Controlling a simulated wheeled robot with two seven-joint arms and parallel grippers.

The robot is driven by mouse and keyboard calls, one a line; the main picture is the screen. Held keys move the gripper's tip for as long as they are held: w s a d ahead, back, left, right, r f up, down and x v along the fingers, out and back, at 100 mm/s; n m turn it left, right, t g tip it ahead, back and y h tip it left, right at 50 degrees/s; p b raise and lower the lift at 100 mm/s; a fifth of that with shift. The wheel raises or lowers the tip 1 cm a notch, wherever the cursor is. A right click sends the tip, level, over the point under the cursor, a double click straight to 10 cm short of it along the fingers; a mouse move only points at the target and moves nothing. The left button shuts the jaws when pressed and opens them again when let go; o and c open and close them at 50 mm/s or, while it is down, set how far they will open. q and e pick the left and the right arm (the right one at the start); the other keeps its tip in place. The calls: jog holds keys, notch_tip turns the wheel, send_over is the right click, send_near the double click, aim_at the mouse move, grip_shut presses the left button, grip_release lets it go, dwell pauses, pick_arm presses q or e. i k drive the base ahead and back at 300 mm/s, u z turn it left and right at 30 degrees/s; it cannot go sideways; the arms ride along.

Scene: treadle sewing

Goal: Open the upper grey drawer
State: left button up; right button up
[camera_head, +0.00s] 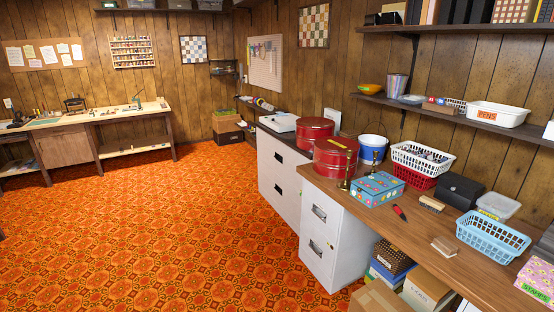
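Two pale grey filing cabinets stand against the right-hand furniture, each with two stacked drawers and dark handles. The nearer cabinet's upper drawer (328,207) is under the wooden worktop, with its handle (319,213) facing left; its lower drawer (318,255) is below. The farther cabinet has an upper drawer (287,160) with a dark handle (278,157) and a lower drawer (288,200). All these drawers look shut. The picture does not settle which cabinet the task means. Neither of my grippers is in view.
Orange patterned carpet (170,235) lies clear left of the cabinets. The wooden worktop (400,220) carries red tins (335,157), a blue floral box (378,188) and baskets. Cardboard boxes (378,298) stand on the floor right of the nearer cabinet.

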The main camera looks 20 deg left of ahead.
aim_at(280, 158)
jog(key=u, duration=0.4)
jog(key=i, duration=0.75)
jog(key=u, duration=1.25)
jog(key=i, duration=4.15)
jog(key=z, duration=1)
jog(key=i, duration=0.3)
jog(key=z, duration=0.2)
